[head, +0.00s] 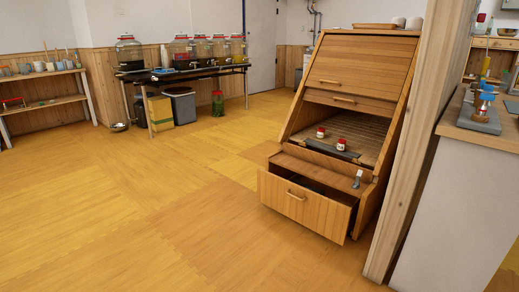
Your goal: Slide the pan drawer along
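The wooden cabinet (365,72) with a sloped front stands right of centre. Its low drawer (325,211), likely the pan drawer, has a bar handle (296,195) and sticks out toward the front. A dark gap shows above its front panel, and most of its inside is hidden. Neither of my grippers shows in the head view, so I cannot see how they stand.
Two small red-and-white jars (341,144) stand on the cabinet's slatted shelf. A wooden post (422,140) and a white counter (458,195) are close on the right. A table (185,72) with tapped jars is at the back. The floor at front left is clear.

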